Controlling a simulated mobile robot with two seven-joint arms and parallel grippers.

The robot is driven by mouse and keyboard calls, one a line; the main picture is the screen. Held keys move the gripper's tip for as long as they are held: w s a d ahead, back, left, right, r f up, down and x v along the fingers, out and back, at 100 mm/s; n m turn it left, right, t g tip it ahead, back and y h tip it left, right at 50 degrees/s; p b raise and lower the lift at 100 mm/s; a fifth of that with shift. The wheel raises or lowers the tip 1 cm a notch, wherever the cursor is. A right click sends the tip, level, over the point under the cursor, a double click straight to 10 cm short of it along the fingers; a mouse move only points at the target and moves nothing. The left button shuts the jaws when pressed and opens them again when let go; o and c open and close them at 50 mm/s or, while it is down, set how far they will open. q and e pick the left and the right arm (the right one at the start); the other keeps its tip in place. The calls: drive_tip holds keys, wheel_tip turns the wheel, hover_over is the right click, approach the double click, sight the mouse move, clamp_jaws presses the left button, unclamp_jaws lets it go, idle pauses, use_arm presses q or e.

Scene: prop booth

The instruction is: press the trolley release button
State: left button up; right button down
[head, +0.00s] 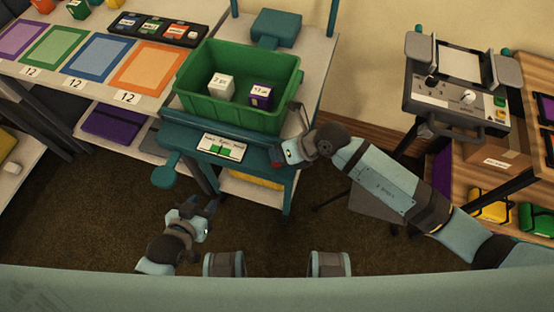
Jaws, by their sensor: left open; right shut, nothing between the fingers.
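The teal trolley (186,137) stands in the middle of the head view with a green crate (215,110) on top. A small red part (277,165), which looks like the release button, shows at the right end of the trolley's front edge. My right gripper (281,155) is shut and empty, right beside this red part. I cannot tell whether it touches or presses it, as the gripper hides part of that corner. My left gripper (196,207) is open and empty, low in front of the trolley and apart from it.
The crate holds a white box (221,85) and a purple box (261,95). A table with coloured mats (149,68) stands at the left. A grey machine (458,95) and wooden shelves (480,180) stand at the right. Dark floor (100,215) is clear at lower left.

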drive_tip(key=shift+s+d+f, duration=0.1)
drive_tip(key=shift+s+f, duration=0.2)
drive_tip(key=shift+f, duration=0.25)
drive_tip(key=shift+s+f, duration=0.25)
drive_tip(key=shift+f, duration=0.3)
drive_tip(key=shift+w+r+p, duration=0.1)
drive_tip(key=shift+r+p, duration=0.2)
drive_tip(key=shift+r, duration=0.1)
drive_tip(key=shift+w+r+p, duration=0.1)
drive_tip(key=shift+r+p, duration=0.5)
drive_tip(key=shift+p, duration=0.15)
drive_tip(key=r+p, duration=0.3)
drive_tip(key=r, duration=0.1)
drive_tip(key=shift+w+r+p, duration=0.15)
drive_tip(key=shift+w+p, duration=0.05)
drive_tip(key=shift+p, duration=0.1)
drive_tip(key=shift+w, duration=0.1)
